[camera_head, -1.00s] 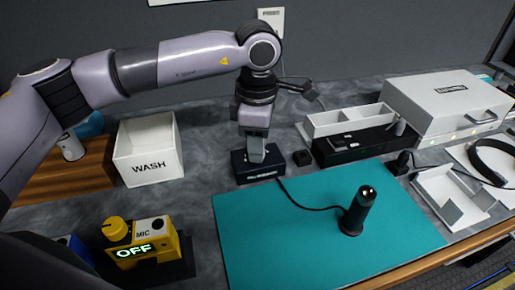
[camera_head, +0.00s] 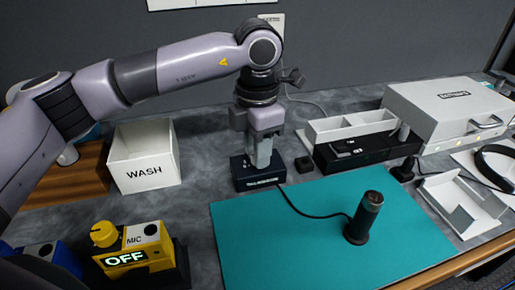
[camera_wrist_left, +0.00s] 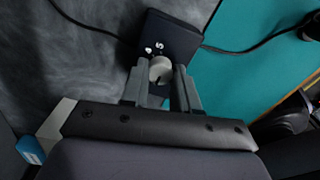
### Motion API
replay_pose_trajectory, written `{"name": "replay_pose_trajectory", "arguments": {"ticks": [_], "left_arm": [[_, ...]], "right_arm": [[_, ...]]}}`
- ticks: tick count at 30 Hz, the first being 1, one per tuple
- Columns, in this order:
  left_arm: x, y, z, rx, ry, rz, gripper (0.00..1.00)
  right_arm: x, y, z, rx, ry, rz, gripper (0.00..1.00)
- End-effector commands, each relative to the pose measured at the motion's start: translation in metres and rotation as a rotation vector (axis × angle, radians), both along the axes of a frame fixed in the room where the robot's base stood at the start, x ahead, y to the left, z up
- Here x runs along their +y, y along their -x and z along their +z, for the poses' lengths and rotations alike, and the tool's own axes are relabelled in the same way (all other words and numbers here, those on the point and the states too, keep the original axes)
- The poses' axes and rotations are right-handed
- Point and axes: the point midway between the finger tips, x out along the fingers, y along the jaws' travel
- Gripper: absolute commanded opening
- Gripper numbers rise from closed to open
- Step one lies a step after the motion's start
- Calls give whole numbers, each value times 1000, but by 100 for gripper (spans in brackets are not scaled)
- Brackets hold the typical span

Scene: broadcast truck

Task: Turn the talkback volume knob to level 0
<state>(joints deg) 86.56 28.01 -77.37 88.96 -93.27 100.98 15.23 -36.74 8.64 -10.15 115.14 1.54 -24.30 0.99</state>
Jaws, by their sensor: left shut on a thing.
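The talkback box (camera_head: 257,184) is a small dark blue box standing behind the teal mat, with a black cable running from its right side. Its round grey knob (camera_wrist_left: 160,70) shows in the left wrist view, with a dark pointer mark and small white markings beside it, one looking like a 5. My left gripper (camera_head: 261,165) points down onto the box; in the left wrist view its two fingers (camera_wrist_left: 160,85) are closed on both sides of the knob. In the head view the gripper hides the knob. My right gripper is not in view.
A black upright handset-like cylinder (camera_head: 363,218) stands on the teal mat (camera_head: 285,250).

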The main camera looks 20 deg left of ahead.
Motion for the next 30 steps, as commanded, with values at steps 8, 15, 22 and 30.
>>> {"name": "replay_pose_trajectory", "arguments": {"ticks": [8, 15, 22, 30], "left_arm": [[0, -1, 3, -6, 1, 10, 0], [0, -1, 3, -6, 1, 9, 52], [0, -1, 1, -2, 1, 8, 55], [0, -1, 23, -6, 1, 8, 55]], "right_arm": [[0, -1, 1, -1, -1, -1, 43], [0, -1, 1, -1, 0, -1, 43], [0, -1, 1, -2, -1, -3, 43], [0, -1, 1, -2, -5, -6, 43]]}}
